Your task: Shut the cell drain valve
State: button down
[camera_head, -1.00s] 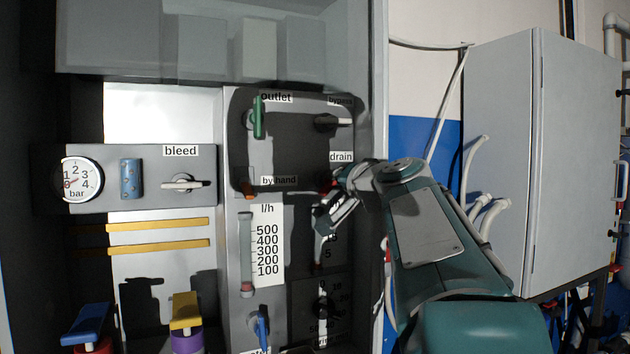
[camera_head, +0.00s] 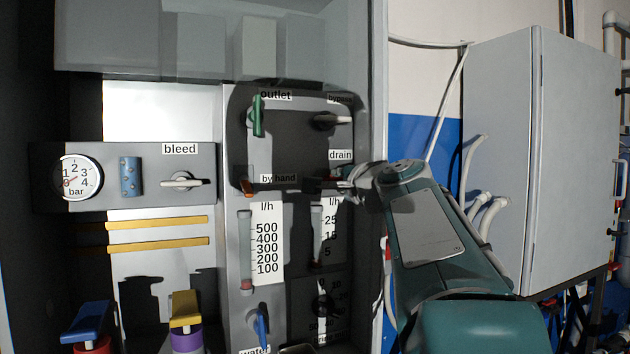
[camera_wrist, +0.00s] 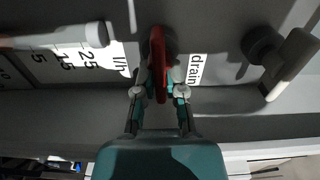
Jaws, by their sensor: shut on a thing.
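The drain valve has a red lever (camera_wrist: 158,62), beside the "drain" label (camera_wrist: 194,69) in the wrist view. In the head view the lever (camera_head: 328,183) is small and partly hidden at the panel's lower right, under its label (camera_head: 341,155). The lever lies about level there. My gripper (camera_wrist: 160,90) has its fingers on both sides of the red lever and is shut on it. In the head view my gripper (camera_head: 348,178) reaches it from the right.
The bypass valve (camera_head: 332,121) is just above, with a pale lever. The green outlet lever (camera_head: 258,117) and orange by-hand lever (camera_head: 248,187) are to the left. A flow tube (camera_head: 316,235) stands close below. The cabinet's right wall (camera_head: 378,120) is close to my arm.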

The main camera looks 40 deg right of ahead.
jog(key=shift+d+f, duration=0.1)
jog(key=shift+f, duration=0.2)
jog(key=c, duration=0.7)
grip_release()
jog(key=shift+r+m, duration=0.15)
jog(key=shift+m, duration=0.15)
jog(key=shift+s, duration=0.15)
jog(key=shift+s, duration=0.3)
jog(key=v, duration=1.1)
jog(key=shift+s, duration=0.1)
